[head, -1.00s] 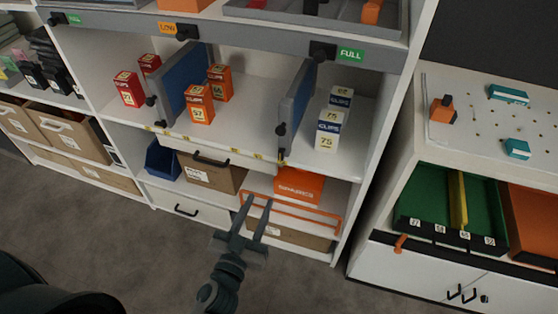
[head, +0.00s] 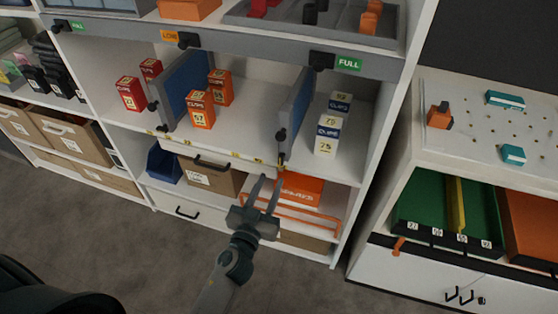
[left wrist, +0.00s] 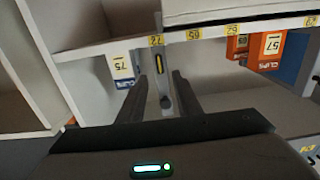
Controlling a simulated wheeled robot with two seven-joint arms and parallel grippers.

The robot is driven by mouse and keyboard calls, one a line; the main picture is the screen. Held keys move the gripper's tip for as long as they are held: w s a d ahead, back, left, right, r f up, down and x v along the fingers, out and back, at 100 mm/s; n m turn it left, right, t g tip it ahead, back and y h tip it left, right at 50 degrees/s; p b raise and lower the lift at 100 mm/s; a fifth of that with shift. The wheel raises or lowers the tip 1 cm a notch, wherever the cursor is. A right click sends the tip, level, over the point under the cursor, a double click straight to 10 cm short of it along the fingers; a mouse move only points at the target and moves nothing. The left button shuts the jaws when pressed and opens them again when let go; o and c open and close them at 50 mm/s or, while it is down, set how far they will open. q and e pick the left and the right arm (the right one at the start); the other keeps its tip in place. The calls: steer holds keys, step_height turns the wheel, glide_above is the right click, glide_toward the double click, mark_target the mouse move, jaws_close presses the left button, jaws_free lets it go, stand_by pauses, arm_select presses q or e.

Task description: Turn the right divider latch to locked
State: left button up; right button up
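The right divider (head: 297,103) is a blue-grey panel standing upright on the middle shelf. Its dark latch knob (head: 281,134) sits on the front edge, with a smaller dark part just below it near the shelf lip. My left gripper (head: 267,184) is open and empty, below and in front of this divider, its fingers pointing up toward it. In the left wrist view the divider's front end (left wrist: 160,64), with a yellow strip and a round dark part, shows between the two spread fingers (left wrist: 160,103). I cannot tell the latch's setting. My right gripper is not in view.
Orange cartons (head: 201,109) stand left of the divider and white-blue cartons (head: 326,134) right of it. The left divider (head: 187,87) stands further left. Below are an orange box (head: 300,188) and an orange rail. A white cabinet (head: 440,270) stands at the right.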

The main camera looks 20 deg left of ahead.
mark_target(280, 161)
arm_select(q)
steer(key=w, duration=0.4)
steer(key=w+p, duration=0.1)
steer(key=w, duration=0.3)
steer(key=shift+w+d, duration=0.2)
steer(key=shift+w, duration=0.15)
steer(key=shift+c, duration=0.3)
jaws_close()
